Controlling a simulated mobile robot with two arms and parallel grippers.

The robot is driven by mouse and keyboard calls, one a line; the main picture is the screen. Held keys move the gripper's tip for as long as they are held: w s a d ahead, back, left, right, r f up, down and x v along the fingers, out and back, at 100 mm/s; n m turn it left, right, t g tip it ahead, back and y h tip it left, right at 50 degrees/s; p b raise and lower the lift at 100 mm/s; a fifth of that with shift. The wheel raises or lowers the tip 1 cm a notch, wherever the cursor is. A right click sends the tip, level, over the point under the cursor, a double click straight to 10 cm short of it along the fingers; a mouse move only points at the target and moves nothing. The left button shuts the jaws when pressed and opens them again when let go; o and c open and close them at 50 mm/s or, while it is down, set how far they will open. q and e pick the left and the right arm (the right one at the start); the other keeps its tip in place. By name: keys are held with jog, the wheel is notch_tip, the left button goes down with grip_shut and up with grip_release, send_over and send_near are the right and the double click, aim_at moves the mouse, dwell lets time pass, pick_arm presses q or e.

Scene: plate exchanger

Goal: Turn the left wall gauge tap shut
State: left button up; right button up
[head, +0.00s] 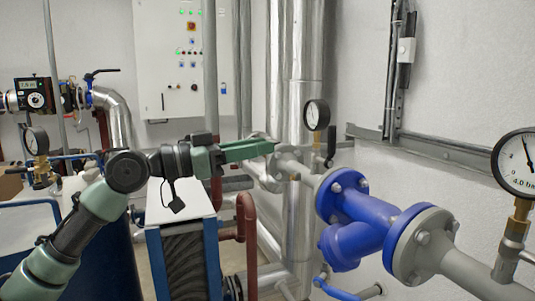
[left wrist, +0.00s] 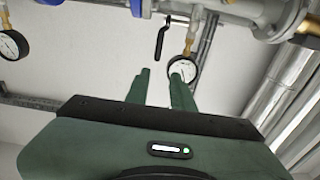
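The left wall gauge (head: 317,115) is a round white dial with a black rim, on a brass stem above the wall pipe. Its tap lever (head: 331,146) is black and stands roughly upright just right of the stem. In the left wrist view the gauge (left wrist: 183,70) appears upside down, close to the right fingertip, with the lever (left wrist: 162,38) beyond the fingertips. My left gripper (head: 272,147) points right, with its tips left of the gauge stem and apart from the lever. In the left wrist view its fingers (left wrist: 160,74) are apart with only wall between. My right gripper is out of view.
A second gauge (head: 516,162) stands at the right edge beyond the blue strainer (head: 350,220). A thick silver vertical pipe (head: 305,60) rises behind the left gauge. The plate exchanger (head: 185,255) stands below my left arm. Bare wall is open above the pipe.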

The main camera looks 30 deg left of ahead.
pick_arm(q)
jog(key=g+p, duration=0.1)
jog(key=p, duration=1)
send_near(328, 136)
jog(key=x, duration=0.3)
jog(key=shift+y, duration=0.3)
jog(key=p+x, duration=0.4)
jog(key=x, duration=0.3)
jog(key=shift+r, duration=0.15)
jog(key=shift+w+d, duration=0.4)
jog(key=shift+d, duration=0.05)
jog(key=shift+a, duration=0.1)
jog(key=c, duration=0.5)
grip_shut()
